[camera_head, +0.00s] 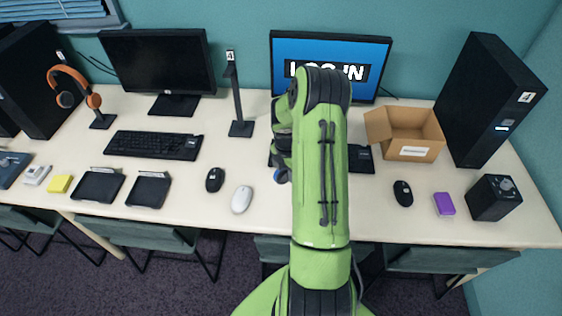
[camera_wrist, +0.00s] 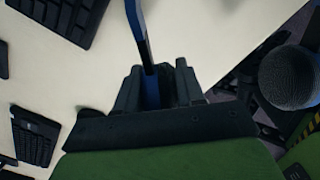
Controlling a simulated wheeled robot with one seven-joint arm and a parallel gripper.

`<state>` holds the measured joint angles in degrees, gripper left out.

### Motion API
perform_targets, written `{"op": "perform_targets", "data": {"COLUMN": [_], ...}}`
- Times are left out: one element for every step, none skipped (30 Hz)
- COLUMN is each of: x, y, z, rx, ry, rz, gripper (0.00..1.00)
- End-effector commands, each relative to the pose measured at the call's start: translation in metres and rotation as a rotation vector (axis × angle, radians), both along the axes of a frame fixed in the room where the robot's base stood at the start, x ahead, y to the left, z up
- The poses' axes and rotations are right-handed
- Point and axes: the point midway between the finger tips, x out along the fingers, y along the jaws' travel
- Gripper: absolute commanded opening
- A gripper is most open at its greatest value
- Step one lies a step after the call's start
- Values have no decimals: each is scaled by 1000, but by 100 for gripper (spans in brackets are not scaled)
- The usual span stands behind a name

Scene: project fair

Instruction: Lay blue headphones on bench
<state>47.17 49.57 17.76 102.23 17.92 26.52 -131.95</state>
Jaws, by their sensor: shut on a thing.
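The blue headphones show in the wrist view as a blue band (camera_wrist: 138,28) rising from between the fingers of my gripper (camera_wrist: 155,78), which is shut on it. In the head view my arm hides most of my gripper and the headphones; only a small blue part (camera_head: 280,176) shows left of the arm, over the bench.
An empty black stand (camera_head: 238,100) is left of my arm. Orange headphones (camera_head: 70,80) hang on another stand. A white mouse (camera_head: 241,199), a black mouse (camera_head: 214,179), an open cardboard box (camera_head: 412,150) and a black speaker-like box (camera_head: 494,198) stand around. Bare bench lies near the front edge.

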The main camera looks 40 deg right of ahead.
Motion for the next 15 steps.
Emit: {"op": "perform_targets", "data": {"x": [-2,-3,-4,-4,-4,-4,-4,-4,-4,-4,-4,-5,-5,-5,-5], "y": [1,2,4,4,5,5,5,5,6,6,6,5,5,5,5], "z": [7,10,12,12,11,8,5,2,-3,-7,-11,-16,-19,-23,-28], "rx": [27,39,50,55,57,58,58,58,59,59,59,58,57,58,58], "ry": [-5,-4,-3,-2,-2,-1,-1,-1,-1,-1,-1,0,0,0,-1], "rz": [-15,-20,-23,-25,-25,-25,-24,-24,-24,-24,-24,-25,-25,-25,-25], "gripper": [2,2,2,2,2,2,2,2,2,2,2,2,2,2,2]}}
